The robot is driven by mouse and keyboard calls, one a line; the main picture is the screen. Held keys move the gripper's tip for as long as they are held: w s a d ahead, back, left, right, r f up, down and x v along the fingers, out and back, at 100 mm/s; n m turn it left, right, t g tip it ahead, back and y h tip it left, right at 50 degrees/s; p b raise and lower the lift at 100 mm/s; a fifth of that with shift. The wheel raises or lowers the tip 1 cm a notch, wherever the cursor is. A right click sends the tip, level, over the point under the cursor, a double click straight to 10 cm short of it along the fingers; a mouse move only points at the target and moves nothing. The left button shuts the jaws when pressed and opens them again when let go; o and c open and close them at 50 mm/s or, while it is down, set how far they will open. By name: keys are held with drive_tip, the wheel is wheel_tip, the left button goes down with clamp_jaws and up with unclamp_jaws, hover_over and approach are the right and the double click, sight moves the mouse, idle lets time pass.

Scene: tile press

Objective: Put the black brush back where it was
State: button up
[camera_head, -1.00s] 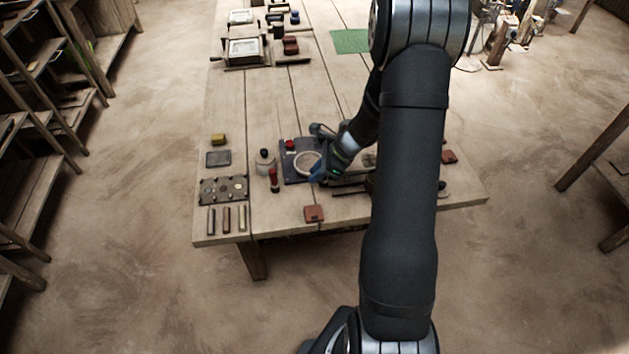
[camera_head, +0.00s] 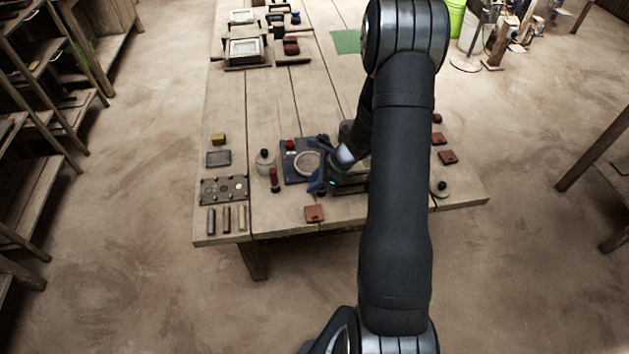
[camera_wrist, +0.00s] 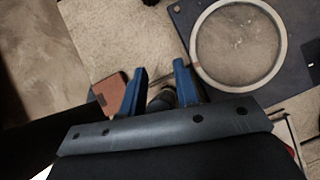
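My gripper (camera_head: 318,182) is low over the near part of the table, just in front of a pale ring on a dark plate. In the wrist view its two blue fingers (camera_wrist: 158,78) stand apart. A dark rounded thing (camera_wrist: 162,98) shows between them, with narrow gaps at its sides; it may be the black brush, but most of it is hidden by my gripper. In the head view a small dark shape (camera_head: 321,192) shows just below the fingers. I cannot make out bristles.
The dark plate (camera_head: 289,174) carries the pale ring (camera_head: 307,151) and a red knob. A reddish tile (camera_head: 314,213) lies in front.

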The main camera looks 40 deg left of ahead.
drive_tip(key=shift+r, duration=0.1)
drive_tip(key=v, duration=1.2)
drive_tip(key=shift+s, duration=0.1)
drive_tip(key=x, duration=1.2)
drive_tip(key=shift+f, duration=0.25)
wheel_tip(320, 180, up, 3)
drive_tip(key=shift+f, duration=0.15)
drive_tip(key=shift+r, duration=0.75)
drive_tip(key=shift+f, duration=0.1)
